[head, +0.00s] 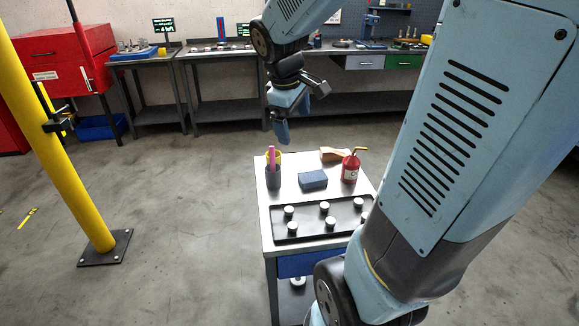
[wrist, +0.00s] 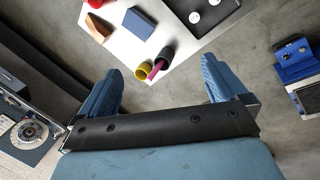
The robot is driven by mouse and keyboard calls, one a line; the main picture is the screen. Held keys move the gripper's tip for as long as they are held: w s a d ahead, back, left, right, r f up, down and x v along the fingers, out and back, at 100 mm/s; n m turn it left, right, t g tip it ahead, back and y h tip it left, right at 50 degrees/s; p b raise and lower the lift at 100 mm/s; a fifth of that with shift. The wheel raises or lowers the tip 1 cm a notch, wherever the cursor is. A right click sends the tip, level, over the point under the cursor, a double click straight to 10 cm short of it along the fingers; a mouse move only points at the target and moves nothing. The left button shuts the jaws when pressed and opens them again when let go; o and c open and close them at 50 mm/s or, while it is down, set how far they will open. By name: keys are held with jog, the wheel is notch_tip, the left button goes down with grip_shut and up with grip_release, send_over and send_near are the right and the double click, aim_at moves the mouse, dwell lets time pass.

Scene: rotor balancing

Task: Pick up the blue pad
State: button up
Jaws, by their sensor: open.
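The blue pad (head: 313,180) is a dark blue block lying flat on the small workbench (head: 290,163), behind the black tray. It also shows in the wrist view (wrist: 138,24), near the top left of centre. My gripper (head: 281,133) is in the air above and beyond the bench's far left corner, apart from the pad. In the wrist view my gripper (wrist: 163,88) has its two blue fingers spread wide with nothing between them. The pad lies beyond the fingertips, up and to the left there.
A black tray (head: 282,234) with several white-topped pegs lies in front. A yellow post (head: 62,140) stands left.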

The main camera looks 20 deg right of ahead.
jog(key=w+d+f+n+g, duration=0.2)
jog(key=w+d+f+n, duration=0.15)
jog(key=w+f, duration=0.3)
jog(key=n+g+h, duration=0.1)
jog(key=n, duration=0.5)
send_near(312, 176)
jog(key=f, duration=0.4)
jog(key=shift+d, duration=0.2)
jog(key=shift+h, duration=0.3)
jog(key=x, duration=0.4)
jog(key=shift+s+d, duration=0.1)
jog(key=shift+d, duration=0.3)
jog(key=shift+d+f, duration=0.25)
jog(key=shift+f, duration=0.3)
jog(key=shift+c, duration=0.5)
